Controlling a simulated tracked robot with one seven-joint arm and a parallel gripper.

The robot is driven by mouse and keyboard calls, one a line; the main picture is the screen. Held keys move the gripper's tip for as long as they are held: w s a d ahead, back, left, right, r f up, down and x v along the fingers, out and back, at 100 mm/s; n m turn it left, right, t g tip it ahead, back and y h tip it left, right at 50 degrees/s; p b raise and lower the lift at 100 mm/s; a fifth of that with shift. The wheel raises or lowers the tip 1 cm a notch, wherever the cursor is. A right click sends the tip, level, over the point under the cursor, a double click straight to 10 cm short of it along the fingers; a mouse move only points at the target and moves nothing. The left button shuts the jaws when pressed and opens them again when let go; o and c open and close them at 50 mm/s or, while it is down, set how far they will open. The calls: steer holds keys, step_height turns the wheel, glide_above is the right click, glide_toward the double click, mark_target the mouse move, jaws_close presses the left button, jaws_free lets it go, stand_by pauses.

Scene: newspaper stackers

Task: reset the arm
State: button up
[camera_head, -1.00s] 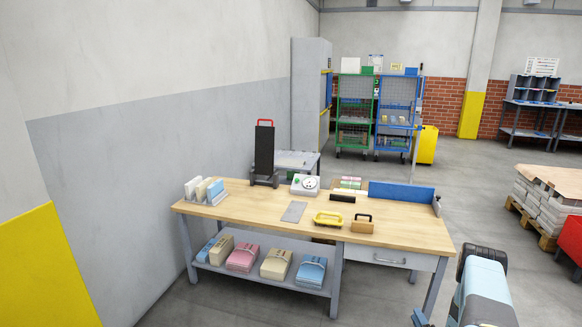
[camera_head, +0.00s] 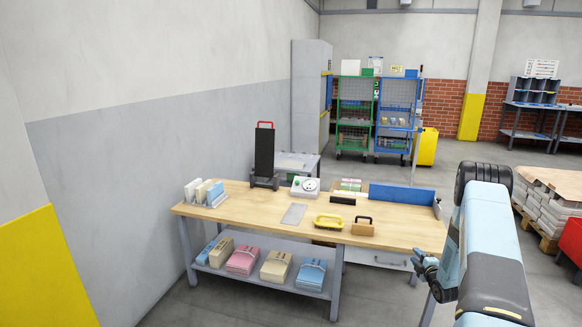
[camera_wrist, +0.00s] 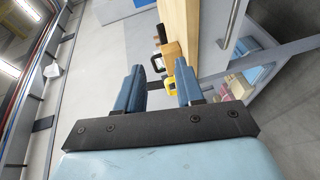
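My arm rises at the lower right of the head view, light blue with dark joints. My gripper (camera_head: 424,264) is at its left side, beside the right end of the workbench. In the wrist view my gripper (camera_wrist: 160,85) has its two blue fingers spread apart with nothing between them. The wooden workbench (camera_head: 270,207) shows beyond the fingers, and its wooden edge (camera_wrist: 178,22) appears turned on its side in the wrist view.
A yellow-handled tool (camera_head: 328,222) and a brown block with a black handle (camera_head: 361,226) lie on the bench. Newspaper bundles (camera_head: 275,267) sit on its lower shelf. A loaded pallet (camera_head: 548,200) stands right of my arm. Open floor lies behind the bench.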

steer(key=w+a+r+m+g+h, duration=0.1)
steer(key=a+r+m, duration=0.1)
steer(key=r, duration=0.9)
steer(key=w+a+r+m+g+h, duration=0.1)
steer(key=a+r+m+g, duration=0.1)
steer(key=r, duration=0.9)
steer(key=s+a+r+m+g, duration=0.1)
steer(key=s+a+r+m, duration=0.1)
steer(key=s+a+r, duration=0.3)
steer(key=s+r+m+g+h, duration=0.1)
steer(key=s+r+m, duration=0.1)
steer(key=r, duration=0.4)
steer(key=s+a+r+m, duration=0.1)
steer(key=s+a+r, duration=0.25)
steer(key=r, duration=0.25)
steer(key=s+a+r+m+g, duration=0.2)
steer(key=s+a+r+m, duration=0.15)
steer(key=s, duration=0.55)
steer(key=s+a+r+m+g, duration=0.15)
steer(key=s+a+r, duration=0.35)
steer(key=s, duration=0.5)
steer(key=s+a+m+g+y, duration=0.1)
steer(key=s+a+m, duration=0.1)
steer(key=s, duration=0.8)
steer(key=s+a+m+g, duration=0.1)
steer(key=s+a, duration=0.3)
steer(key=s, duration=0.7)
steer(key=shift+s+a+r+m+y, duration=0.15)
steer(key=shift+s+a+m+y, duration=0.15)
steer(key=shift+m+y, duration=0.1)
